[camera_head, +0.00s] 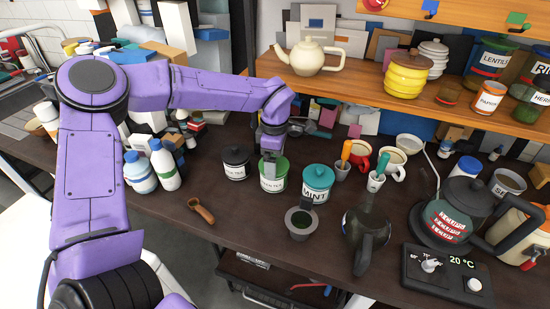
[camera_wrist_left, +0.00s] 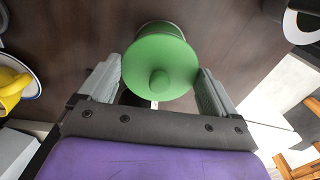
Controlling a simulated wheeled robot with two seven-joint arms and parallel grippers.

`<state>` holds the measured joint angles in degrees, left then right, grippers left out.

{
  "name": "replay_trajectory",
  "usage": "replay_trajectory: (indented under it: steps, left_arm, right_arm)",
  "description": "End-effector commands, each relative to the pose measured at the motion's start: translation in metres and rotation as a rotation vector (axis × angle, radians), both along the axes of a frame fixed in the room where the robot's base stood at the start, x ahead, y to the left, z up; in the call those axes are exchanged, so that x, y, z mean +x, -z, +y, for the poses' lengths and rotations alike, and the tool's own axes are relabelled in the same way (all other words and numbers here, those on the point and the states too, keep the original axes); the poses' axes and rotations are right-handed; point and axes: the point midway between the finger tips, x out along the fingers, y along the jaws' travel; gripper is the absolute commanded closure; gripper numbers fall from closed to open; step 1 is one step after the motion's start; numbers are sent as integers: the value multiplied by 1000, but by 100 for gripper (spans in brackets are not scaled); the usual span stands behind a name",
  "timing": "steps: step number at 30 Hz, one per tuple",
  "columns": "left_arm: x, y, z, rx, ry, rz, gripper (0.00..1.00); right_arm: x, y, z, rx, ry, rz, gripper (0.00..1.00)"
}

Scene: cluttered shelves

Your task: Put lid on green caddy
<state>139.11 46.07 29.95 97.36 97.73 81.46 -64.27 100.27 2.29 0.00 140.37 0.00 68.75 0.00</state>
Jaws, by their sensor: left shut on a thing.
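The green caddy (camera_head: 272,184), with a white label, stands on the dark counter between a black caddy and a teal one. Its green lid (camera_head: 280,168) is at the caddy's top; I cannot tell whether it is fully seated. My left gripper (camera_head: 270,158) reaches down from above and is shut on the lid. In the left wrist view the round lid (camera_wrist_left: 158,50) with its knob lies between the two fingers (camera_wrist_left: 160,88), which touch its sides. The lid hides most of the caddy below it there. My right gripper is not in view.
The black caddy (camera_head: 236,164) stands close on the left, the teal MINT caddy (camera_head: 317,180) on the right. A small dark cup (camera_head: 300,224), a wooden scoop (camera_head: 201,210) and a dark pot (camera_head: 368,236) are in front. Bottles (camera_head: 165,168) stand left; a shelf (camera_head: 350,92) is behind.

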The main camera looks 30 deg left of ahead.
Motion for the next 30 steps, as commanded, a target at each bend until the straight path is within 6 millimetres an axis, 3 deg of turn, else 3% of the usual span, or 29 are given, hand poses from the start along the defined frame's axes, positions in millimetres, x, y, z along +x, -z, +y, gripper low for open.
replay_trajectory:
  steps: [1,2,11,21,25,30]
  left_arm:
    - [0,2,0,0,0,0,39]
    - [0,1,0,0,0,0,0]
    - [0,-5,0,-1,0,-1,0]
    - [1,-80,0,-1,-1,-4,0]
    - [0,-98,0,0,0,-1,0]
    - [0,-105,0,0,0,0,0]
  right_arm:
    - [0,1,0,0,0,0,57]
    - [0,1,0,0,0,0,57]
    - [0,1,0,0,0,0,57]
    - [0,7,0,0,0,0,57]
    - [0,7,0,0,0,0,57]
    - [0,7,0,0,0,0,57]
